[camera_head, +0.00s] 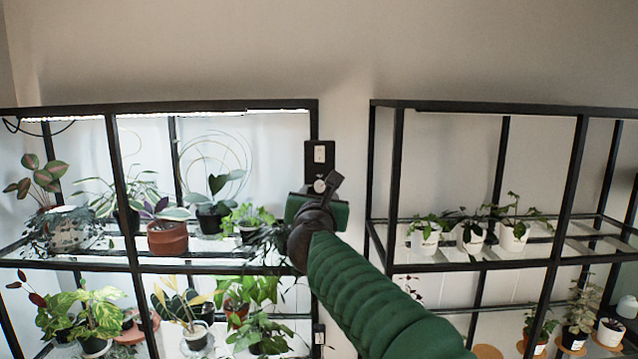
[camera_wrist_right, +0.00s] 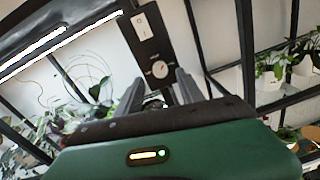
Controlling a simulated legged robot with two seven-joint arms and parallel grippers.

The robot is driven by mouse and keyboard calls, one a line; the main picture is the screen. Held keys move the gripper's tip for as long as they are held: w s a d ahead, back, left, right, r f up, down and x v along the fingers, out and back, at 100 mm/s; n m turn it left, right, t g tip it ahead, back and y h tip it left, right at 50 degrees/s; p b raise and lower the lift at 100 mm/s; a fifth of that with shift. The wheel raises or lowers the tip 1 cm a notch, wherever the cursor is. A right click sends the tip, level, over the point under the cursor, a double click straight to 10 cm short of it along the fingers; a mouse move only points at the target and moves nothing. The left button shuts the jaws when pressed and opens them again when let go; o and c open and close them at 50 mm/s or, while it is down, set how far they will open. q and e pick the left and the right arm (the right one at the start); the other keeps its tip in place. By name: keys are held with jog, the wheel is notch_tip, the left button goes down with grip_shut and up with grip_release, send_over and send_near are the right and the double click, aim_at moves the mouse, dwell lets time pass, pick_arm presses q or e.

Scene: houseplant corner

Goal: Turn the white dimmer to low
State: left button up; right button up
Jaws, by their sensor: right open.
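The white dimmer (camera_head: 319,186) is a small round knob on the lower part of a black panel (camera_head: 312,160), fixed at the right post of the left shelf. In the right wrist view the dimmer (camera_wrist_right: 160,69) shows whole, with a mark on its face. My right gripper (camera_head: 326,190) is in front of the panel, and its finger partly overlaps the panel in the head view. In the right wrist view its two fingers (camera_wrist_right: 160,80) are apart, one on each side below the knob, with nothing between them. Contact with the knob cannot be told. My left gripper is not in view.
A white rocker switch (camera_head: 319,153) sits above the dimmer on the same panel. The left shelf (camera_head: 220,104) has a lit lamp strip and several potted plants. Leaves hang close to my right gripper's left. The right shelf (camera_head: 480,107) is unlit and also holds plants.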

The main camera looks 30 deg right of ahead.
aim_at(319, 188)
jog(key=x, duration=0.3)
jog(key=shift+w+d+p, duration=0.15)
jog(key=shift+d+p, duration=0.05)
jog(key=shift+p, duration=0.2)
jog(key=shift+a, duration=0.1)
grip_shut()
